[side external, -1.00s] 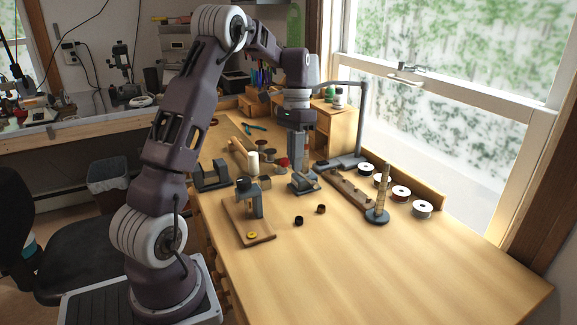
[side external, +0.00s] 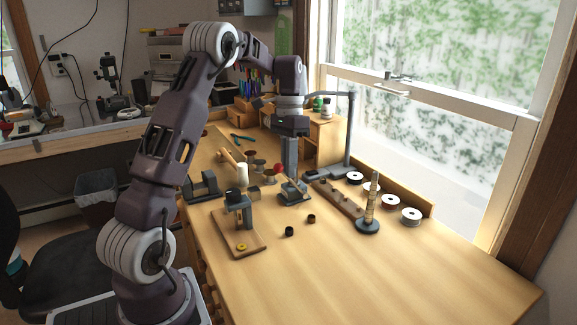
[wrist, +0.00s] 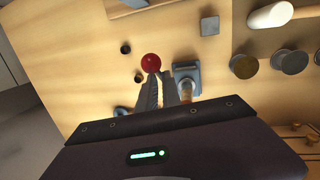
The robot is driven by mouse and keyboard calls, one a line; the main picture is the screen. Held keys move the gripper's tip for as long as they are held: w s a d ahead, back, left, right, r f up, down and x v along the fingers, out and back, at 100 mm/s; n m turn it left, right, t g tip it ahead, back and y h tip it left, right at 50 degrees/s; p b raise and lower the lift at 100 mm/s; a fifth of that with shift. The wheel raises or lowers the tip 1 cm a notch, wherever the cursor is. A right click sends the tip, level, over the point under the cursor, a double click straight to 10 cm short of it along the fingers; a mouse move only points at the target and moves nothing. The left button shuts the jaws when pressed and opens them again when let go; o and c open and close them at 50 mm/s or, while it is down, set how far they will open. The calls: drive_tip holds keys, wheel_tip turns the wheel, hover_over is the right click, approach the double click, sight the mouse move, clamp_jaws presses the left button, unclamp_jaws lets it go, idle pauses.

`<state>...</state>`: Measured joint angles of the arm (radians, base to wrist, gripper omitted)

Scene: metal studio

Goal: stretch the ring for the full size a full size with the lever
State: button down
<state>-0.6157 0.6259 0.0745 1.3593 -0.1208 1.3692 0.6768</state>
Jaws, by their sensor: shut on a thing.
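My gripper (side external: 289,174) points down over the grey stretcher (side external: 292,192), its fingers shut on the lever by the red knob. The red knob (side external: 279,168) shows just left of the fingers. In the wrist view the red knob (wrist: 151,62) sits right at the fingertips (wrist: 159,78), and the stretcher's grey block (wrist: 187,72) is just to their right. The fingers hide most of the lever. A yellow ring (side external: 241,247) lies on a wooden board. I cannot tell whether a ring is on the stretcher.
A stepped ring mandrel (side external: 372,205) stands upright on the right, near white-topped spools (side external: 391,200). A small press on a board (side external: 245,215) and a grey vise-like block (side external: 201,186) stand left. A lamp arm (side external: 348,130) rises behind.

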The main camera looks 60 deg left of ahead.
drive_tip(key=c, duration=1.7)
unclamp_jaws()
drive_tip(key=shift+w+d, duration=0.2)
drive_tip(key=shift+d, duration=0.1)
drive_tip(key=shift+o, duration=0.8)
drive_tip(key=shift+s+a, duration=0.1)
